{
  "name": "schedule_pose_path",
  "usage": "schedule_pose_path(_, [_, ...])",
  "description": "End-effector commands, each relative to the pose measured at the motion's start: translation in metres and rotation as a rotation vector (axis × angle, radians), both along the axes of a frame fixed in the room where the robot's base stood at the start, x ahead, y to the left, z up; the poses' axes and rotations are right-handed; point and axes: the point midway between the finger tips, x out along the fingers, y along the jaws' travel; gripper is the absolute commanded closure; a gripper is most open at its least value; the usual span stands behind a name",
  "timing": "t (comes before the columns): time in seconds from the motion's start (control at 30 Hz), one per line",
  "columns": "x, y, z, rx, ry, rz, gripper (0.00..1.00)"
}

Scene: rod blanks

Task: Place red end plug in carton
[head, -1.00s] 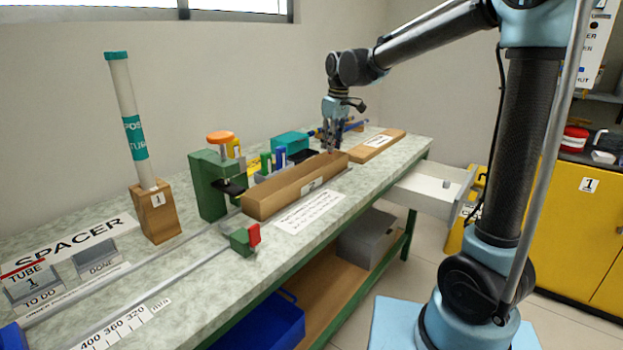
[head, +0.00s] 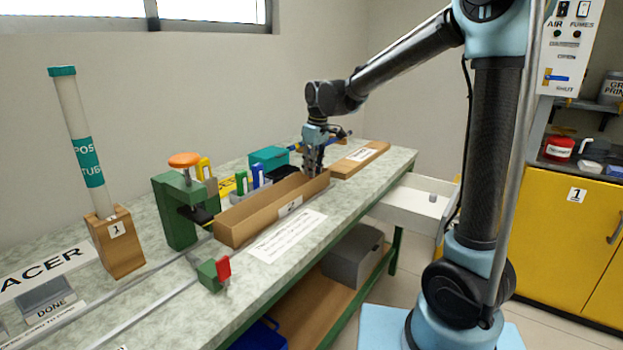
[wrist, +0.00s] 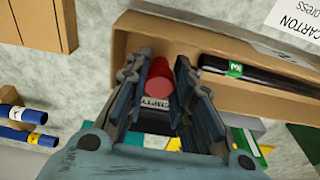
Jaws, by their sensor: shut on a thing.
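The red end plug (wrist: 158,82) is between my fingers in the wrist view, partly covered by them. My gripper (wrist: 156,62) is shut on it. The carton (wrist: 205,35) is the long open brown box, and the plug shows over its left end there. In the head view my gripper (head: 314,172) points down at the far end of the carton (head: 255,217); the plug cannot be made out there. A black rod with a green label (wrist: 265,75) lies inside the carton. How far the plug is above the carton floor I cannot tell.
A green press with an orange knob (head: 182,200) stands at the carton's near end. A second brown box (head: 358,159) lies beyond my gripper. A teal box (head: 268,158) and small coloured items stand behind the carton. An open drawer (head: 400,212) juts out at right.

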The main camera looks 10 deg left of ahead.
Motion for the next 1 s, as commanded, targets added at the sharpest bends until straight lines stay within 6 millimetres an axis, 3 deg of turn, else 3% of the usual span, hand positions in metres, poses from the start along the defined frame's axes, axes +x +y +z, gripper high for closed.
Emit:
schedule_pose_path(0.23, [0.001,0.000,-0.030,0.000,0.000,-0.001,0.87])
schedule_pose_path(0.63, [0.000,-0.001,-0.036,0.000,0.000,-0.001,0.87])
schedule_pose_path(0.73, [0.000,-0.001,-0.036,0.000,0.000,-0.001,0.60])
schedule_pose_path(1.0, [0.000,0.000,-0.035,0.000,0.000,-0.001,0.58])
